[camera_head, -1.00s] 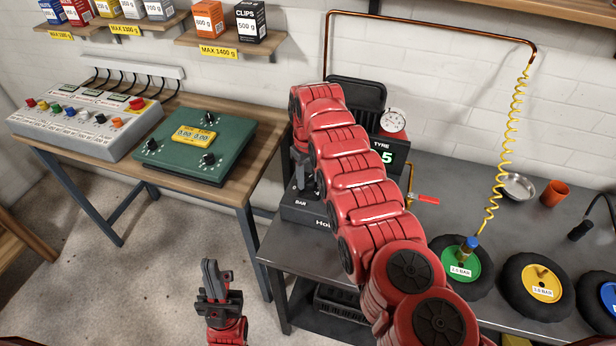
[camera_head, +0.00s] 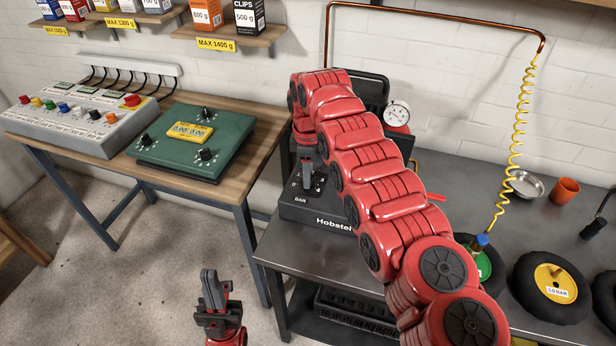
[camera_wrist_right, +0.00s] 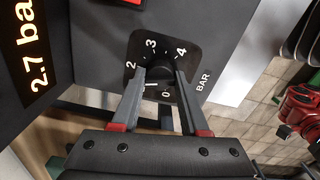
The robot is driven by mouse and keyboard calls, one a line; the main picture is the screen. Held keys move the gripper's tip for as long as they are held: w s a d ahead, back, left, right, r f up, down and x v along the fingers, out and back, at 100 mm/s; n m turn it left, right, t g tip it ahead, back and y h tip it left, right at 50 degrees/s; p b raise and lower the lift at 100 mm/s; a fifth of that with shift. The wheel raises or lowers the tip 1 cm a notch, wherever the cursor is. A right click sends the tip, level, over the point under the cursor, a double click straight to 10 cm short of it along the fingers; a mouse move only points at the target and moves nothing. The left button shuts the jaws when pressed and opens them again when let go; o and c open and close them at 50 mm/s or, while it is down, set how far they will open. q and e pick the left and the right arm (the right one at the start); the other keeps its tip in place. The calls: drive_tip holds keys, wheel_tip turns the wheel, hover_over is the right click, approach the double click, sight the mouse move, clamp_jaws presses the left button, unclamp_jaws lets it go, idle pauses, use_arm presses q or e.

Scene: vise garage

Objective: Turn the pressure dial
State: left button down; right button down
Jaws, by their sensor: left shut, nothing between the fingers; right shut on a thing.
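The pressure dial is a dark round knob (camera_wrist_right: 160,72) on a scale plate marked 0, 2, 3, 4 and BAR. It is on the dark Hobstei... unit (camera_head: 298,210), whose display (camera_wrist_right: 34,50) reads 2.7 bar in the right wrist view. My right gripper (camera_wrist_right: 160,78) is shut on the knob, one finger on each side. In the head view my right gripper (camera_head: 307,178) is over the unit's top; my red arm hides part of the unit and its display. My left gripper (camera_head: 211,292) is shut and empty, low over the floor, away from the dial.
A round gauge (camera_head: 397,112) stands behind my right arm. Several tyres, one with a yellow hub (camera_head: 553,283), lie at the right of the grey bench (camera_head: 460,178). A green panel (camera_head: 165,150) sits on the left wooden table. Open floor surrounds my left gripper.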

drive_tip(key=shift+n, duration=1.1)
drive_tip(key=shift+c, duration=2.2)
unclamp_jaws()
